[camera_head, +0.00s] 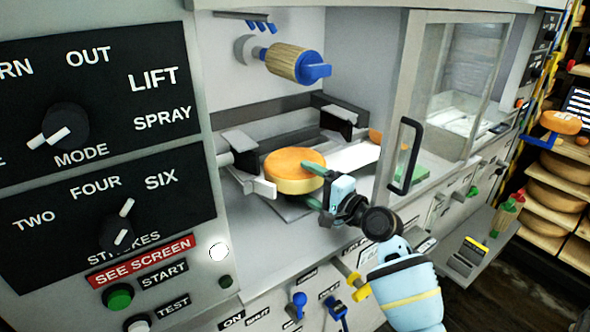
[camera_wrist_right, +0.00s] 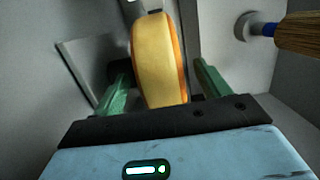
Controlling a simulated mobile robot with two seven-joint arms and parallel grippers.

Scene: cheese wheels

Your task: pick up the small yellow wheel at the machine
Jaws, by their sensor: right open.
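The small yellow wheel (camera_head: 292,172), with an orange-brown top face, lies in the machine's bay. My right gripper (camera_head: 315,182) is at its right front edge, arm coming in from the lower right. In the right wrist view the wheel (camera_wrist_right: 160,60) stands between the two green fingers of the right gripper (camera_wrist_right: 165,85). The fingers are apart, with a visible gap on the right side; on the left I cannot tell whether the finger touches the wheel. My left gripper is not in view.
A wooden roller with a blue end (camera_head: 290,62) hangs above the wheel. Metal clamps (camera_head: 240,140) flank it. An open door with a black handle (camera_head: 404,155) stands just right of my arm. Shelves of large wheels (camera_head: 555,195) are at far right.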

